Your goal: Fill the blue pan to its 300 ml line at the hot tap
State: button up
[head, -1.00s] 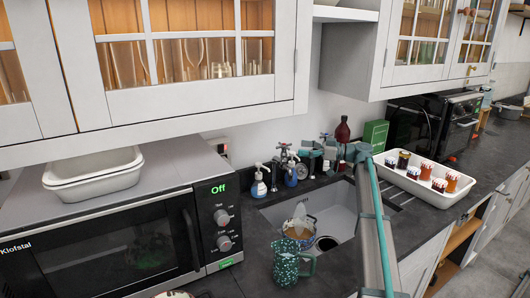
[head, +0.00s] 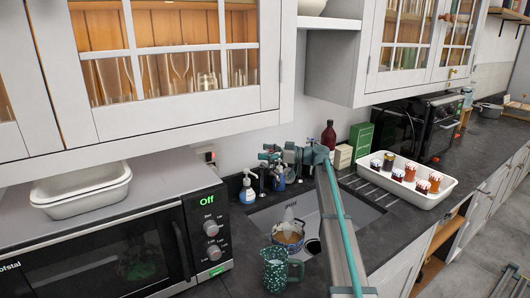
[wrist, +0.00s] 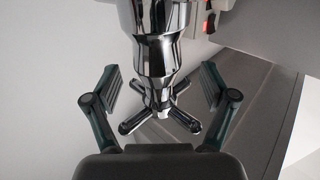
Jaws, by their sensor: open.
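The blue pan (head: 289,236) sits in the sink under the taps, partly hidden by a green speckled mug. A pale, whitish streak (head: 289,214) shows just above the pan; I cannot tell whether it is water or steam. My gripper (head: 268,156) is at the taps behind the sink and hides much of them. In the wrist view, my gripper (wrist: 160,85) is open, with a finger on each side of a chrome tap with a cross handle (wrist: 160,115). No finger visibly touches it. The pan's water level and line are not readable.
The speckled mug (head: 275,270) stands at the sink's front edge. Soap bottles (head: 247,190) stand left of the taps, beside the microwave (head: 120,250). A white tray of jars (head: 408,184) is to the right. Wall cabinets (head: 180,75) hang above.

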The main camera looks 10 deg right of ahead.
jog(key=c, duration=1.1)
jog(key=shift+o, duration=0.2)
jog(key=shift+s+n+g+b, duration=0.15)
jog(key=shift+n+g+b, duration=0.6)
jog(key=shift+b, duration=0.85)
jog(key=o, duration=1.1)
jog(key=shift+c, duration=0.2)
jog(key=v, duration=1.2)
jog(key=shift+f, duration=0.2)
